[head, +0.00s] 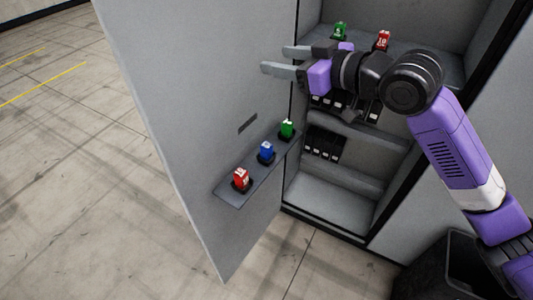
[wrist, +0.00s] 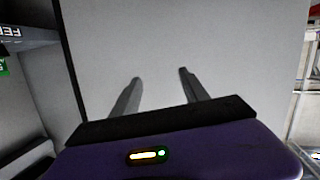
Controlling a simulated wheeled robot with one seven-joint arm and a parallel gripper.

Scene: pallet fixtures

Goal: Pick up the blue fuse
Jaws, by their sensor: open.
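The blue fuse (head: 266,150) stands upright on a small shelf (head: 233,193) fixed to the cabinet's open door, between a red fuse and a green fuse in the head view. My gripper (head: 274,60) is open and empty, above the blue fuse and apart from it, with its fingers pointing left toward the door. In the wrist view my gripper (wrist: 160,78) shows two spread fingers against the plain grey door panel. The blue fuse does not show in the wrist view.
The red fuse (head: 241,179) and green fuse (head: 287,129) flank the blue one. The open door (head: 180,100) stands left of the cabinet. Inside, another green fuse (head: 340,31) and red fuse (head: 382,40) stand on the upper shelf. A dark bin (head: 440,275) is at lower right.

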